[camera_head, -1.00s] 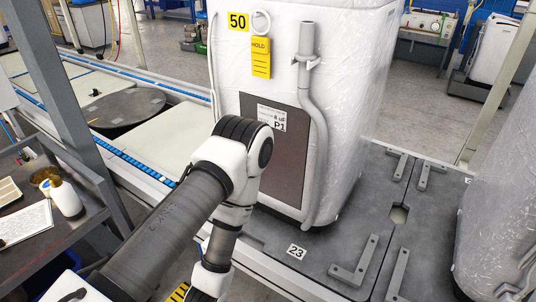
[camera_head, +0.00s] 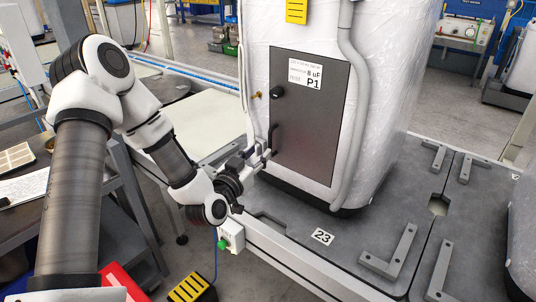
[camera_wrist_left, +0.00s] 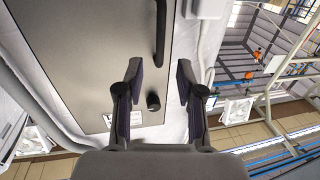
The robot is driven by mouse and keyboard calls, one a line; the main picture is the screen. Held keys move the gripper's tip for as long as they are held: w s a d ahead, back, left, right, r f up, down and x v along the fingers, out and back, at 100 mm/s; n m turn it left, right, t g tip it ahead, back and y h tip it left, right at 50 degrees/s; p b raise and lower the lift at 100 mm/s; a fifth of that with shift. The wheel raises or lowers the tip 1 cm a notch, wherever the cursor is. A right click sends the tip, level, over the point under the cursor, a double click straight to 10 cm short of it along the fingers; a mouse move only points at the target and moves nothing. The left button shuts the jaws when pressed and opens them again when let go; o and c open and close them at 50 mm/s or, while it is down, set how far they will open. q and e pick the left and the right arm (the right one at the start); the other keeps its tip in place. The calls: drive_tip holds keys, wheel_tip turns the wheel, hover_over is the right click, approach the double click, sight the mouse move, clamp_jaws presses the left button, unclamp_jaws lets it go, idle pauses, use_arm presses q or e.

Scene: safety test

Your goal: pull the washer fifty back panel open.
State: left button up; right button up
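The washer (camera_head: 390,110) stands upright in clear wrap on a dark platform. Its grey back panel (camera_head: 312,135) looks shut and bears a P1 label, a round black knob (camera_head: 277,93) and a black upright bar handle (camera_head: 273,138). My left gripper (camera_head: 262,158) is beside the panel's left edge, close to the handle's lower end. In the left wrist view its two fingers (camera_wrist_left: 158,95) are spread and empty, with the knob (camera_wrist_left: 153,101) showing between them and the handle (camera_wrist_left: 161,35) beyond. Contact with the handle cannot be told. My right gripper is out of view.
A grey hose (camera_head: 356,95) runs down the panel's right side. Metal brackets (camera_head: 390,255) are on the platform. A box with a green button (camera_head: 231,236) is below the gripper. Another wrapped unit (camera_head: 522,240) stands at right.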

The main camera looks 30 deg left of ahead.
sight(269, 141)
use_arm(q)
drive_tip(key=w, duration=0.6)
drive_tip(key=shift+w+a, duration=0.25)
drive_tip(key=shift+a, duration=0.15)
clamp_jaws()
drive_tip(key=shift+s, duration=0.1)
